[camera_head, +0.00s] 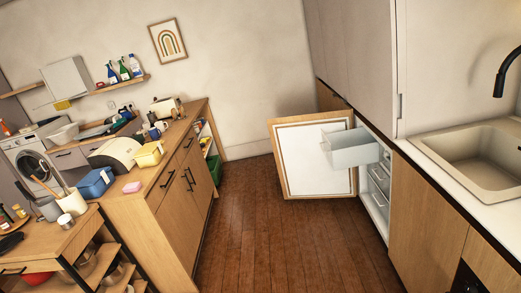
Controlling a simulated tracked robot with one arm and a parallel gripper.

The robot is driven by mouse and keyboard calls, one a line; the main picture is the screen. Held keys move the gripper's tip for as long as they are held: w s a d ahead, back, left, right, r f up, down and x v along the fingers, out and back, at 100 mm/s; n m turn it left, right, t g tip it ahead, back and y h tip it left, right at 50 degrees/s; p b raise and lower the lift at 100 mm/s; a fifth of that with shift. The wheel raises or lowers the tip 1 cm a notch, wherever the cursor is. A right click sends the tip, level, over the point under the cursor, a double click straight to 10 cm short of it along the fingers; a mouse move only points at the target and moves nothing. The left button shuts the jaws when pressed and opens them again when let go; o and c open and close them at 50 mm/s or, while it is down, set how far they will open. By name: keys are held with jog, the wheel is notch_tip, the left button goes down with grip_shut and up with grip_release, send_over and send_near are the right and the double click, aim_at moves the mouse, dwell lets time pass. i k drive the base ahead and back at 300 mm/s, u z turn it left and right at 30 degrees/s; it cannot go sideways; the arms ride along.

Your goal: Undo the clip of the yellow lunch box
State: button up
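A yellow box (149,154), which looks like the lunch box, stands on the wooden counter (146,197) at the left. It sits near the counter's right edge, beside a cream rounded appliance (117,153). It is small in the picture, so I cannot tell where its clip is or whether the clip is fastened. My gripper is not in view.
A blue box (95,182) and a pink block (132,187) lie nearer on the same counter. The wooden floor (250,235) between the counters is free. At the right, a low cabinet door (308,160) and a pale drawer (352,150) stick out open, near the sink (480,155).

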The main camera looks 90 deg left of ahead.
aim_at(154, 160)
jog(key=u, duration=1.1)
jog(key=i, duration=0.1)
jog(key=u, duration=2.15)
jog(key=i, duration=1)
jog(key=u, duration=0.2)
jog(key=i, duration=2.15)
jog(key=z, duration=0.4)
